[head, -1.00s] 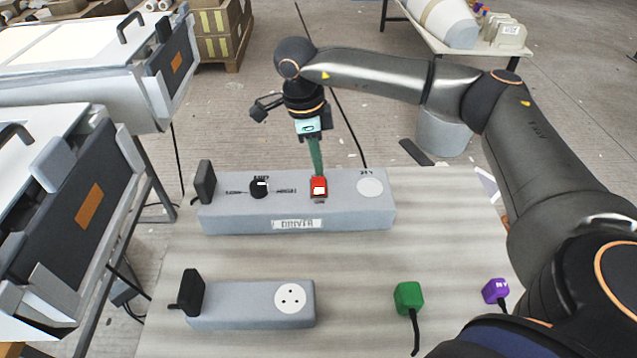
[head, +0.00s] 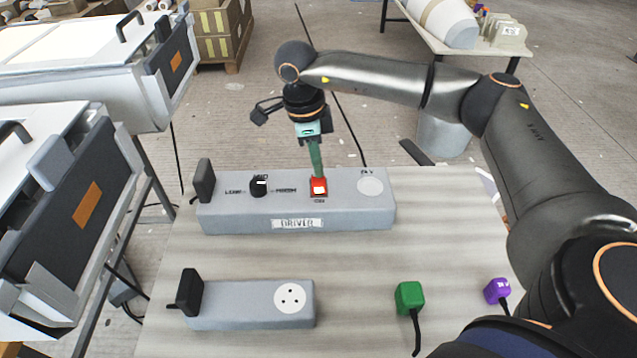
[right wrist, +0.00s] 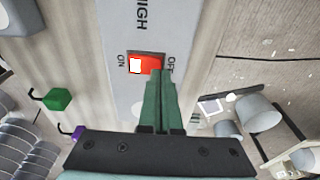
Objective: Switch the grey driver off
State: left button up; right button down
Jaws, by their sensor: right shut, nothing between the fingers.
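The grey driver (head: 345,212) is a long box labelled DRIVER on the table, with a black dial (head: 259,187) and a round white socket (head: 370,186) on top. Its red rocker switch (head: 319,190) has a white patch at the ON end; it also shows in the right wrist view (right wrist: 146,64) between the words ON and OFF. My right gripper (head: 317,174) is shut and empty, pointing down at the switch. In the right wrist view its green fingertips (right wrist: 158,76) meet the OFF end of the switch; I cannot tell how firmly they touch. My left gripper is out of view.
A smaller grey socket box (head: 240,308) stands nearer on the table. A green plug (head: 409,298) and a purple plug (head: 497,291) lie at the front right with cables. The table (head: 350,260) is clear between them and the driver.

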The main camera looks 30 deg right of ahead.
jog(key=shift+f, duration=0.4)
jog(key=shift+r+p, duration=2.7)
jog(key=shift+r, duration=0.9)
jog(key=shift+f, duration=0.1)
